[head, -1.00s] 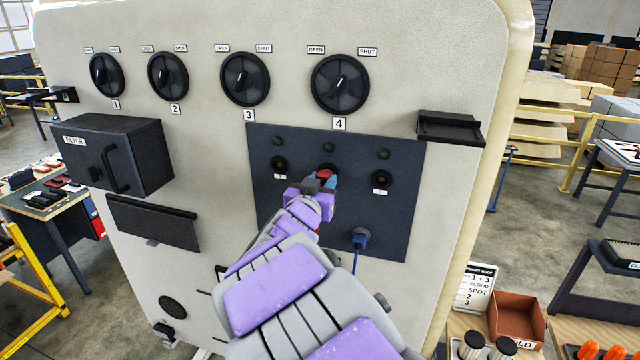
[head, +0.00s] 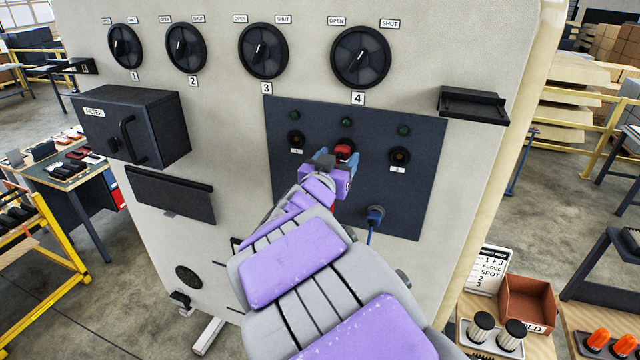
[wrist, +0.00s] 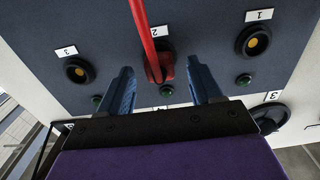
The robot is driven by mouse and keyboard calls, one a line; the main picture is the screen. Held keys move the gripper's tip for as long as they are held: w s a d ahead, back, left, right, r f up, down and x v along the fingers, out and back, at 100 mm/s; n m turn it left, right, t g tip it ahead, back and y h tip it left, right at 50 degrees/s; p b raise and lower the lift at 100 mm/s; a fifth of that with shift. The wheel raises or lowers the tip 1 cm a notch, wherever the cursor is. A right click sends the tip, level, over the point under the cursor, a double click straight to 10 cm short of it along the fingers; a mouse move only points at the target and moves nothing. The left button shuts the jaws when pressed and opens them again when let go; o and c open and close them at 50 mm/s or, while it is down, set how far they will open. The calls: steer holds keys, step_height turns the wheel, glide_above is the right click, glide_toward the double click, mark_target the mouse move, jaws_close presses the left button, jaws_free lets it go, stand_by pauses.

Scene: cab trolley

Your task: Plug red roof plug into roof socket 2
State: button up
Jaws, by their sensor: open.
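The red roof plug (head: 344,151) sits at the middle socket of the dark panel (head: 424,190), between the two outer sockets. In the wrist view the red plug (wrist: 157,66) is against the panel at the socket labelled 2, with its red cable running up out of view. The plug covers the socket, so its depth cannot be seen. My gripper (head: 338,162) is in front of the panel. In the wrist view my gripper's blue fingers (wrist: 165,88) are spread, one on each side of the plug, with clear gaps.
Socket 1 (wrist: 257,40) and socket 3 (wrist: 78,70) are empty. A blue plug with cable (head: 375,214) is on the panel's lower part. Knobs line the wall above, including knob 4 (head: 360,57). A black filter box (head: 150,125) juts out left; a small shelf (head: 473,105) juts out right.

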steer(key=b+v, duration=0.1)
steer(key=v, duration=1.5)
steer(key=shift+o, duration=0.3)
steer(key=o, duration=0.6)
steer(key=shift+a, duration=0.1)
steer(key=p+v, duration=0.2)
steer(key=v, duration=0.7)
stand_by(0.3)
